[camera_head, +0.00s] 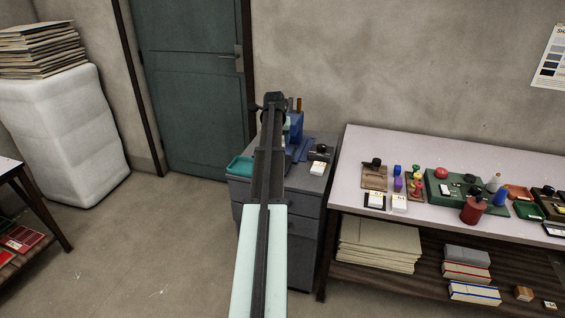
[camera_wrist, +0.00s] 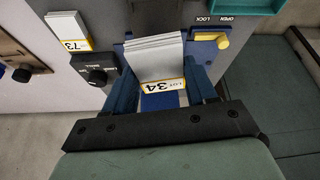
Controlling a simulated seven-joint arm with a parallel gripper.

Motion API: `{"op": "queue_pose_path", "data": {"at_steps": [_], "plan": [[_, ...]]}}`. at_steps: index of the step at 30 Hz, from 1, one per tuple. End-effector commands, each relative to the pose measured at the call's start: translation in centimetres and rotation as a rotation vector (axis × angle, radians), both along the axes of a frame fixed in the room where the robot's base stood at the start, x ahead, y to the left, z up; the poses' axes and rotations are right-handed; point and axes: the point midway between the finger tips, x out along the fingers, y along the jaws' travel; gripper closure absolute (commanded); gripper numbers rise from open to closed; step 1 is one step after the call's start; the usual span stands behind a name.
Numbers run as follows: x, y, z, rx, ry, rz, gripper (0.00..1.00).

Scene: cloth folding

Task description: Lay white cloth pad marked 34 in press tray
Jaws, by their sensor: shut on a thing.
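The white cloth pad marked 34 (camera_wrist: 156,60) is a layered white stack with a yellow-edged label, in the middle of the wrist view. My gripper (camera_wrist: 160,76) has its two blue fingers on either side of it, shut on the pad. A blue press (camera_head: 297,128) stands on the grey cabinet, partly hidden behind my arm in the head view. In the wrist view, blue press parts show around and below the pad, with a yellow lever (camera_wrist: 210,41) marked OPEN and LOCK at right. I cannot tell whether the pad touches the press tray.
A white pad marked 73 (camera_wrist: 67,31) lies left of the press, beside a black knob (camera_wrist: 96,76). A teal tray (camera_head: 240,166) sits at the cabinet's left edge. A bench (camera_head: 345,165) with several stamps and bottles stands to the right.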

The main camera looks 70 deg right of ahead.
Motion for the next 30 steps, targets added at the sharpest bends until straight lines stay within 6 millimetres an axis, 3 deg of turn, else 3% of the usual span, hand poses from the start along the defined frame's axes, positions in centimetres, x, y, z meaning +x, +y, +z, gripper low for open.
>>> {"op": "queue_pose_path", "data": {"at_steps": [1,4,11,23,30], "plan": [[0.3,-1.5,0.3,0.000,0.001,-0.016,0.73],[0.2,-2.7,0.5,0.002,0.002,-0.060,0.73],[-0.1,-2.6,0.2,0.009,-0.019,-0.147,0.73],[-0.1,-2.5,-5.2,0.010,-0.022,-0.154,0.73],[-0.1,-2.6,-6.9,0.009,-0.023,-0.154,0.73]]}}
